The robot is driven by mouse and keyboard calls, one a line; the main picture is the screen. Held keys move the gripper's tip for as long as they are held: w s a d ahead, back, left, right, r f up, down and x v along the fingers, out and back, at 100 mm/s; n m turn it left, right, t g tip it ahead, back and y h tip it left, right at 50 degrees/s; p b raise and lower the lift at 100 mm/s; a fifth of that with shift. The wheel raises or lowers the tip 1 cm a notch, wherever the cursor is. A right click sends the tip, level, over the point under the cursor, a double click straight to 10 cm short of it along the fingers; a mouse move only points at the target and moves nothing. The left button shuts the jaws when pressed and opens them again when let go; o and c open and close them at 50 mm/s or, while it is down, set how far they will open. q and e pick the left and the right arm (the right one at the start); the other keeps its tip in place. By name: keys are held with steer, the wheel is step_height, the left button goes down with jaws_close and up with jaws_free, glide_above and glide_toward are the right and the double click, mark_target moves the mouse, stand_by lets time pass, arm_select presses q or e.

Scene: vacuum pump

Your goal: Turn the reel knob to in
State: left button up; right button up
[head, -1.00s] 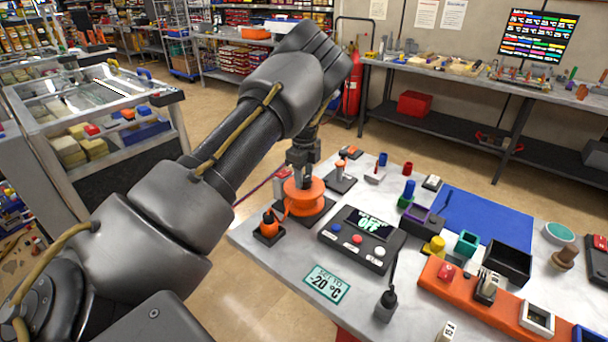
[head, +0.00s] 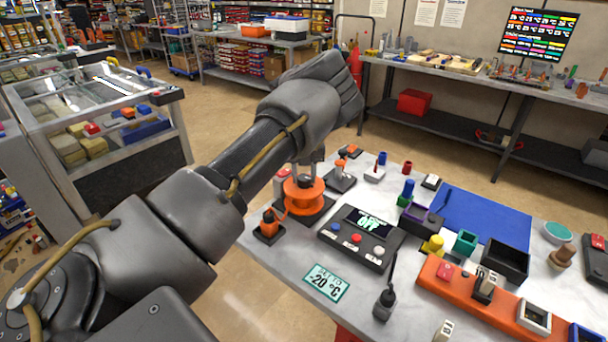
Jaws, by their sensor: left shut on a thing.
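The orange reel (head: 303,195) stands on a dark base at the left corner of the table. My left gripper (head: 307,178) points down at the top of the reel, where the knob sits. It is shut on the knob, which the fingers mostly hide, so its setting cannot be read. An orange cord runs from the reel to a small orange part on a black block (head: 269,225) beside it. My right gripper is not in view.
A black control box (head: 362,238) with a display and buttons stands right of the reel. A sign reading -20 °C (head: 326,283) lies in front. A blue mat (head: 490,218) and an orange rack (head: 480,296) with parts lie farther right.

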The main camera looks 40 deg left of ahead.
arm_select(q)
steer(key=m, duration=1)
steer(key=m+p, duration=0.2)
steer(key=m, duration=0.1)
steer(key=shift+r+m, duration=0.15)
steer(key=shift+m, duration=0.25)
steer(key=m+p, duration=0.3)
steer(key=m, duration=0.1)
steer(key=m+p, duration=0.4)
steer(key=m, duration=0.2)
steer(key=shift+m+p, duration=0.4)
steer(key=m+p, duration=0.3)
steer(key=shift+d+r+m, duration=0.1)
steer(key=shift+m, duration=0.2)
steer(key=m+p, duration=0.3)
steer(key=shift+s+m, duration=0.1)
steer(key=shift+m, duration=0.2)
steer(key=shift+m+p, duration=0.55)
steer(key=shift+m, duration=0.35)
steer(key=shift+f+m+p, duration=0.2)
steer(key=shift+m+p, duration=0.1)
steer(key=shift+m, duration=2.2)
steer(key=shift+f+m, duration=0.1)
steer(key=shift+m, duration=0.2)
